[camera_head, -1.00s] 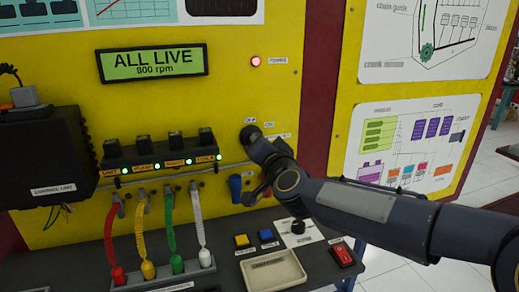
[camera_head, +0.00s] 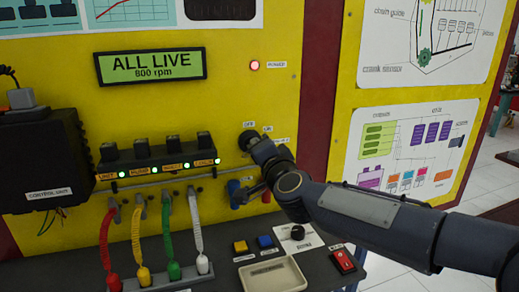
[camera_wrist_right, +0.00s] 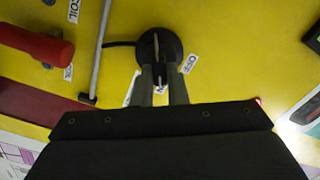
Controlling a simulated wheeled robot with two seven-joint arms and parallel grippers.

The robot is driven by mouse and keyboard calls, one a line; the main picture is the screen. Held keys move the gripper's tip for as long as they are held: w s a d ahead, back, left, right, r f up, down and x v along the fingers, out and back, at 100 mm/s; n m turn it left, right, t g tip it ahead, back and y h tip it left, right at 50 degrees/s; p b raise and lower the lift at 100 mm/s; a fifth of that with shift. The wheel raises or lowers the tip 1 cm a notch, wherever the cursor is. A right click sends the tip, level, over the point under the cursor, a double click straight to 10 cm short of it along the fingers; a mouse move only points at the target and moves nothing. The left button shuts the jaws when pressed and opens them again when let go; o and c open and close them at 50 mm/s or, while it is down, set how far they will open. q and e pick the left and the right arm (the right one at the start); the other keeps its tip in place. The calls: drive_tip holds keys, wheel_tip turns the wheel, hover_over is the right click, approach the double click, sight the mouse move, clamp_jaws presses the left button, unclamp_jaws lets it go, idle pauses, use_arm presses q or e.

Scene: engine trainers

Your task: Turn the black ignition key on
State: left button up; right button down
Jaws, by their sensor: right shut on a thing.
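The black ignition switch (camera_head: 248,138) is on the yellow panel, with small labels above and to its right. My right gripper (camera_wrist_right: 162,82) is shut on the black key, one finger on each side of it. In the right wrist view the key (camera_wrist_right: 159,76) shows as a thin, edge-on shape in front of the round black switch body (camera_wrist_right: 168,46). An "OFF" label lies just right of the fingers there. In the head view my right wrist hides the key. My left gripper is not in view.
The green display (camera_head: 151,66) reads "ALL LIVE 800 rpm". A lamp (camera_head: 255,65) shows red above the switch. Blue and red handles (camera_head: 235,194) sit close below my right wrist. The bench holds a beige tray (camera_head: 272,276), buttons, a black knob and a red rocker switch (camera_head: 343,261).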

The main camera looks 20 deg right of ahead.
drive_tip(key=c, duration=1.4)
unclamp_jaws()
drive_tip(key=shift+c, duration=0.2)
drive_tip(key=s, duration=0.7)
drive_tip(key=shift+s, duration=0.4)
drive_tip(key=shift+d+p, duration=0.1)
drive_tip(key=shift+p, duration=0.2)
drive_tip(key=s+d+f+n+g+y+p, duration=0.1)
drive_tip(key=s+f+n+g+p, duration=0.3)
drive_tip(key=s, duration=0.9)
drive_tip(key=s+d+f+n+g+y+p, duration=0.1)
drive_tip(key=s+f+n+g+p, duration=0.3)
drive_tip(key=s+f, duration=0.7)
drive_tip(key=s+n+g+y, duration=0.1)
drive_tip(key=s+n+g, duration=0.1)
drive_tip(key=s+g, duration=0.1)
drive_tip(key=shift+d+f+g, duration=0.2)
drive_tip(key=shift+d+g, duration=0.05)
drive_tip(key=shift+g, duration=0.45)
